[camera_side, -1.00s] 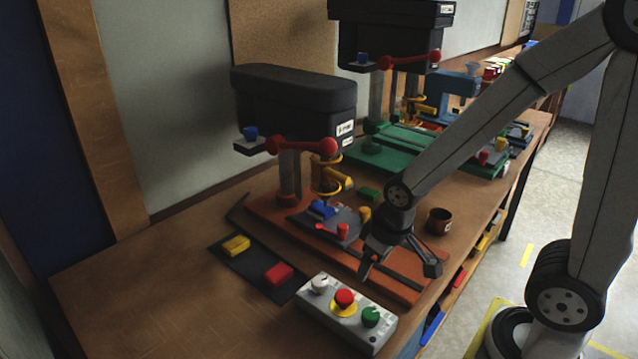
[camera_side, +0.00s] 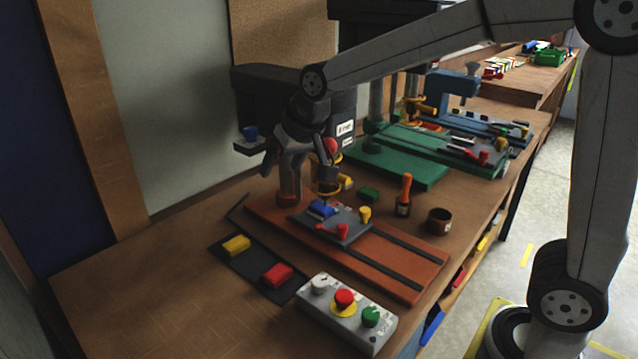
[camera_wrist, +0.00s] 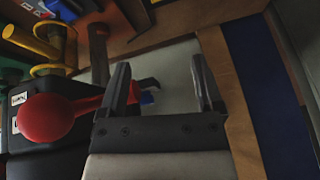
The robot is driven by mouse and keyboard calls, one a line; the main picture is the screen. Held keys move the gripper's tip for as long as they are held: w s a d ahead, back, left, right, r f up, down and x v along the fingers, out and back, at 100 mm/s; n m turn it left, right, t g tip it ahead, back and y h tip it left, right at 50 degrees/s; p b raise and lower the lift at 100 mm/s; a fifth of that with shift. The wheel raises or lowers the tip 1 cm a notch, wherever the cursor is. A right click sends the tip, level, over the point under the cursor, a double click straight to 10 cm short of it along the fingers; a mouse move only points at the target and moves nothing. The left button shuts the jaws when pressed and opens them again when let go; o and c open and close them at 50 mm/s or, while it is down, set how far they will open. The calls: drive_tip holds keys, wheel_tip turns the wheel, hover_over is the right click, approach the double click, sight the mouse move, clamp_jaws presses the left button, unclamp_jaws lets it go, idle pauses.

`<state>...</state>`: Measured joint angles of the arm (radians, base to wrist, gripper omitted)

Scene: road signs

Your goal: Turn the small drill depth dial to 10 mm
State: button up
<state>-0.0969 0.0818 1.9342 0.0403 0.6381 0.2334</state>
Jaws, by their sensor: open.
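The small drill (camera_side: 285,90) is the front machine, with a dark head and an orange-red base (camera_side: 400,268). A blue knob (camera_side: 250,133) sits on a small bracket at the left of its head. Yellow rings (camera_side: 327,190) surround its spindle. I cannot tell which part is the depth dial, and no 10 mm mark is readable. My gripper (camera_side: 295,166) is open in front of the drill head, partly hiding the head and red-balled lever. In the wrist view, my open fingers (camera_wrist: 160,66) have the blue knob (camera_wrist: 148,97) beyond them, near the left finger. Nothing is held.
A red ball handle (camera_wrist: 48,118) is close at left in the wrist view. A vise (camera_side: 345,226) with blue, red and yellow parts lies on the drill base. A control box (camera_side: 347,315), an orange-handled tool (camera_side: 405,195) and a brown cup (camera_side: 439,221) stand nearby. A green-based drill (camera_side: 395,165) is behind.

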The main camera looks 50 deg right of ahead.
drive_tip(key=n+g, duration=0.1)
drive_tip(key=n, duration=0.1)
approach(251, 128)
drive_tip(key=a+f, duration=0.1)
drive_tip(key=f, duration=0.1)
drive_tip(key=shift+w+r+h, duration=0.2)
drive_tip(key=shift+r+h, duration=0.15)
drive_tip(key=shift+h, duration=0.05)
drive_tip(key=shift+f, duration=0.15)
drive_tip(key=shift+x, duration=3.75)
clamp_jaws()
